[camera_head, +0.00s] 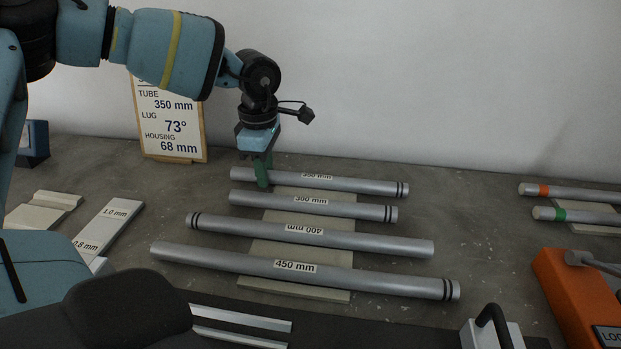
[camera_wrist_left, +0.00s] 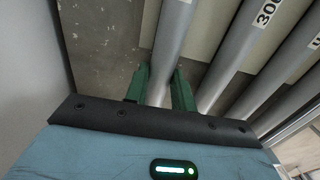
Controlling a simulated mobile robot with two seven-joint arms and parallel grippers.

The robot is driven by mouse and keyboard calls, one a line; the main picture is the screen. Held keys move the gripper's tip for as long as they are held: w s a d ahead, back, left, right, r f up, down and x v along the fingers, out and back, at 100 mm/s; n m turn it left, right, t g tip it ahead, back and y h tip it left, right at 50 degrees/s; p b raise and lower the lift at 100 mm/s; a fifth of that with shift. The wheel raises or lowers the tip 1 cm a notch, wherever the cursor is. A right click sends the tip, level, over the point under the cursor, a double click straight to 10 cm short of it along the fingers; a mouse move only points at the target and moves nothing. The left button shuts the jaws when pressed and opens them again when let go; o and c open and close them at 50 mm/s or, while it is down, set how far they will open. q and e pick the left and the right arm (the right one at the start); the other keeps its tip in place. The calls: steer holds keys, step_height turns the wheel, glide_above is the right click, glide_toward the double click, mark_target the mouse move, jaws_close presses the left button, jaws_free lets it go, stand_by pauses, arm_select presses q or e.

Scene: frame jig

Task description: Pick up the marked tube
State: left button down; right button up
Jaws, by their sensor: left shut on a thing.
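The 350 mm tube (camera_head: 365,186) is a grey metal tube with dark rings at its right end. In the left wrist view the fingers (camera_wrist_left: 162,88) are shut on the tube (camera_wrist_left: 174,35), one on each side. The sign (camera_head: 172,118) at the back reads tube 350 mm, lug 73°, housing 68 mm. My right gripper does not show.
The 300 mm tube (camera_head: 350,209), the 400 mm tube (camera_head: 385,244) and the 450 mm tube (camera_head: 380,283) lie in front on pale supports. Tubes with orange (camera_head: 544,190) and green (camera_head: 560,214) bands lie far right. Marked plates (camera_head: 112,222) lie left.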

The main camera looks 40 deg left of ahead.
arm_select(q)
step_height(320, 180, up, 10)
stand_by(0.6)
